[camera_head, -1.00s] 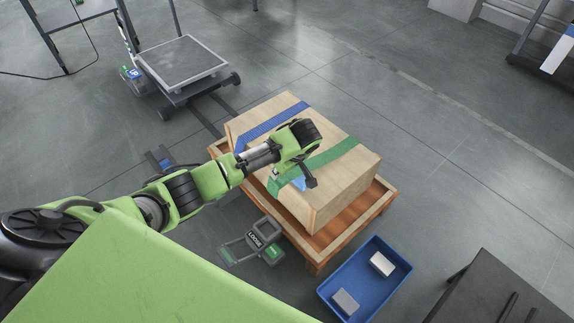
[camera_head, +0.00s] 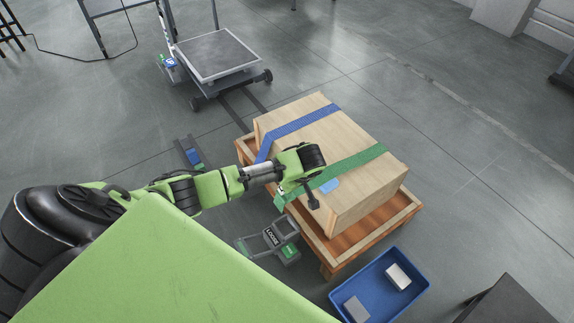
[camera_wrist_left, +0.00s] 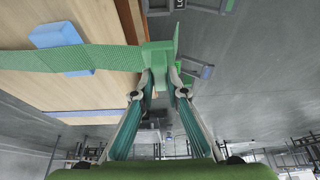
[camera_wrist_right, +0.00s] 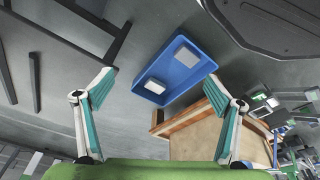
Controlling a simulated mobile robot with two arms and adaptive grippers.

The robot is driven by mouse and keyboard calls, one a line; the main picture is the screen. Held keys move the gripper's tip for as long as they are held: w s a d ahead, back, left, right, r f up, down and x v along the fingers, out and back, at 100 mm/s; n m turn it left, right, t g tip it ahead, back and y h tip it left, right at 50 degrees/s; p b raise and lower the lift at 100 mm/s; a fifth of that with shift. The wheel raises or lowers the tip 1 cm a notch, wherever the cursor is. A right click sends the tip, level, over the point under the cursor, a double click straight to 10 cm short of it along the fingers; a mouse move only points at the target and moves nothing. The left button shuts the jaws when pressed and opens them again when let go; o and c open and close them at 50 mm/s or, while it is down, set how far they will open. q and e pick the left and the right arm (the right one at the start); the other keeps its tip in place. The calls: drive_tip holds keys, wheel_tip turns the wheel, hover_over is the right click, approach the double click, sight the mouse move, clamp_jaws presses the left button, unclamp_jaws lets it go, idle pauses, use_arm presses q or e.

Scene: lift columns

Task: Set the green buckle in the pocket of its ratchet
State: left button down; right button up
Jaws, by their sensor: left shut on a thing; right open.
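The green buckle (camera_wrist_left: 158,56) is the block at the end of the green strap (camera_head: 345,165). My left gripper (camera_wrist_left: 163,84) is shut on it in the left wrist view. In the head view the buckle (camera_head: 280,202) hangs just off the near left side of the wooden crate (camera_head: 375,195), above and apart from the grey ratchet (camera_head: 273,236). This ratchet has a green pad and a label that seems to read LOOSE. Its pocket is hard to make out. My right gripper (camera_wrist_right: 160,86) is open and empty in the right wrist view; the head view does not show it.
The crate sits on an orange wooden pallet (camera_head: 402,217). A blue strap (camera_head: 305,121) crosses it, with a blue-marked ratchet (camera_head: 192,157) on the floor. A blue tray (camera_head: 375,287) with two pale blocks stands near right. A platform cart (camera_head: 222,57) is behind.

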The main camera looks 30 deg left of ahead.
use_arm(q)
wheel_tip(320, 180, down, 6)
drive_tip(key=b, duration=0.2)
drive_tip(key=shift+r+b, duration=0.15)
drive_tip(key=shift+b, duration=0.25)
use_arm(e)
drive_tip(key=w+r+b+v, duration=0.1)
drive_tip(key=w+b+v, duration=0.15)
drive_tip(key=v, duration=1.05)
drive_tip(key=w+a+r+t+y+b, duration=0.1)
drive_tip(key=w+a+r+t+b, duration=0.1)
drive_tip(key=w+t, duration=0.3)
drive_tip(key=w+a+r+t+y+b, duration=0.1)
drive_tip(key=w+a+r+t, duration=0.15)
drive_tip(key=w, duration=0.55)
use_arm(q)
drive_tip(key=shift+f+b, duration=2.1)
drive_tip(key=shift+f, duration=5.7)
use_arm(e)
drive_tip(key=w+a+r+t+y, duration=0.1)
drive_tip(key=r+t, duration=0.4)
drive_tip(key=r, duration=0.5)
drive_tip(key=w+a+r+n+t+y, duration=0.1)
drive_tip(key=w+a+r+t+y, duration=0.1)
drive_tip(key=r+t, duration=0.4)
drive_tip(key=shift+w+a+r+y, duration=0.3)
drive_tip(key=shift+w+r, duration=0.45)
drive_tip(key=shift+r, duration=1.85)
drive_tip(key=shift+f+t, duration=0.1)
drive_tip(key=shift+t, duration=0.15)
